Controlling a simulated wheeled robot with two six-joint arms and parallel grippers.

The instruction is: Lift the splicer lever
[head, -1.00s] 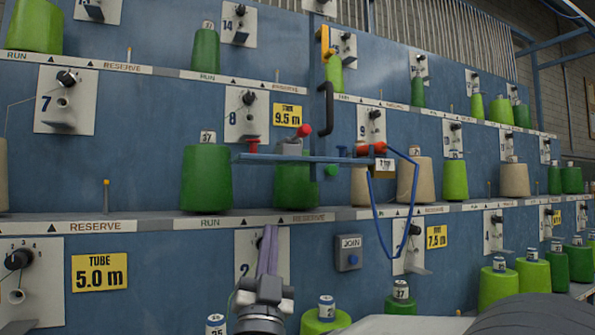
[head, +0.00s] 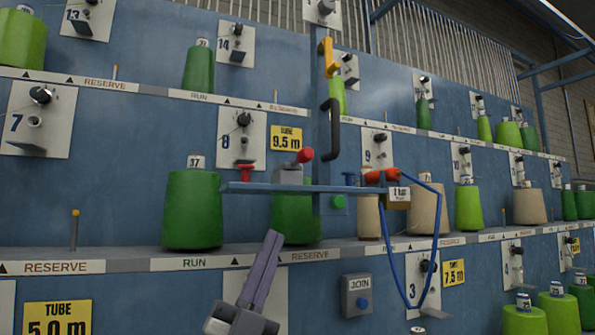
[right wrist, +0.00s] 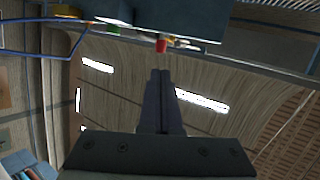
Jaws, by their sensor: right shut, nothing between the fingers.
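The splicer (head: 287,174) is a small grey block on a blue shelf bar in the middle of the head view. Its lever, with a red knob (head: 305,155), slants up to the right from the block. My right gripper (head: 272,238) points up from below, with its two purple-grey fingers together and empty. It appears below and slightly left of the splicer, apart from the lever. In the right wrist view the shut fingers (right wrist: 160,75) point towards a small red part (right wrist: 161,46) under a dark edge; I cannot tell whether it is the lever knob. My left gripper is out of view.
A black handle (head: 331,128) is on the post. A green cone (head: 192,210) stands at left. A JOIN box (head: 356,295) is below.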

